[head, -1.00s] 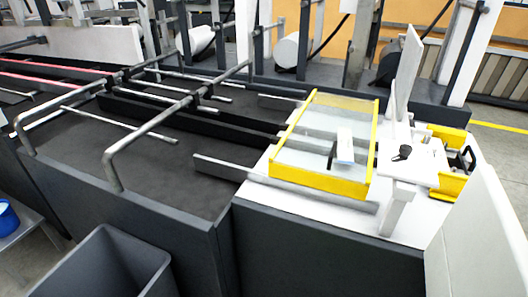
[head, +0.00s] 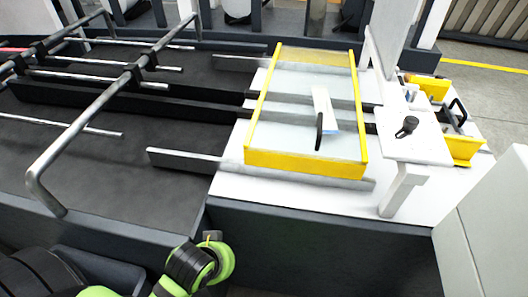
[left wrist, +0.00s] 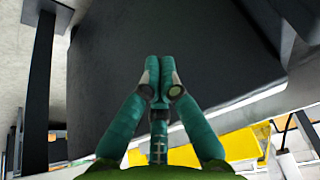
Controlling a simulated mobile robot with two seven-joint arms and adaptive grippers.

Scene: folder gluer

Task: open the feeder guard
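The feeder guard (head: 305,167) is a clear panel in a yellow frame, lying flat and closed over the white feeder table in the head view. My right gripper is in neither view.
Metal rails (head: 98,95) cross the dark conveyor at left. A white panel (head: 495,215) stands at lower right.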

